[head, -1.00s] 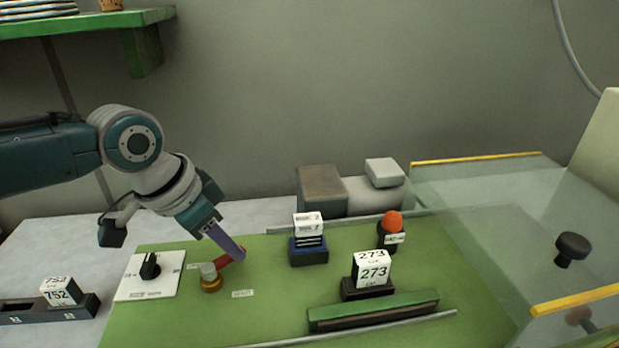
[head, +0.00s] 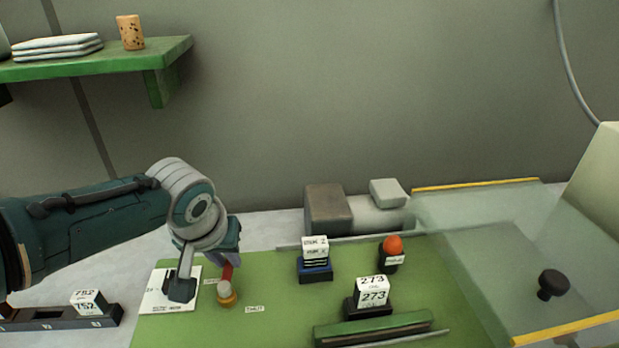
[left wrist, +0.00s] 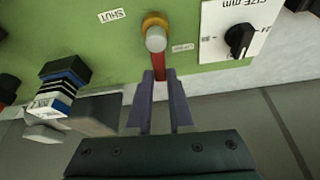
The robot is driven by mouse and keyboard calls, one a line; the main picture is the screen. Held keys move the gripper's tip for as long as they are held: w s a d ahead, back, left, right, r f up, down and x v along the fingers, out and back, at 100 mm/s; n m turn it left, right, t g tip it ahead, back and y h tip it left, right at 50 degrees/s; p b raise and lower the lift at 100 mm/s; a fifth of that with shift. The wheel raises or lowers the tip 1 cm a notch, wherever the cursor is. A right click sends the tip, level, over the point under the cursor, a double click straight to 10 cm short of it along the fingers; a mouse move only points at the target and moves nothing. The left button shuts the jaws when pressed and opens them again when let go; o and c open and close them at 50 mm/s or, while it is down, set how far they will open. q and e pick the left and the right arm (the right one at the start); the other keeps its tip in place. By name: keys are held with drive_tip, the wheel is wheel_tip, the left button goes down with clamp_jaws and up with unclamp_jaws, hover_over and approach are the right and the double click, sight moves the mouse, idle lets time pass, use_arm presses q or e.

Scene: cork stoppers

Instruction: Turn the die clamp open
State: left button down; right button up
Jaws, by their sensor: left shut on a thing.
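The die clamp has a brass base with a pale round cap (head: 226,292) and a red lever (head: 227,271) pointing toward the back of the green board. In the left wrist view the cap (left wrist: 156,39) is ahead and the red lever (left wrist: 158,70) runs between my fingers. My left gripper (head: 231,262) is shut on the lever's far end; its fingers (left wrist: 160,85) show purple in the wrist view. A SHUT label (left wrist: 111,15) lies on the board to one side of the clamp; a smaller label (left wrist: 183,47) lies on the other side. My right gripper is out of view.
A white dial plate (head: 158,301) lies left of the clamp, partly behind my arm. A clear guard (head: 470,260) covers the far right.

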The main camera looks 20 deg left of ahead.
sight(224, 284)
use_arm(q)
drive_tip(key=shift+s+a+n, duration=0.1)
drive_tip(key=shift+a+n, duration=0.05)
drive_tip(key=shift+n, duration=0.45)
drive_tip(key=shift+y, duration=0.3)
drive_tip(key=c, duration=0.8)
unclamp_jaws()
drive_tip(key=p+v, duration=0.5)
drive_tip(key=v, duration=0.5)
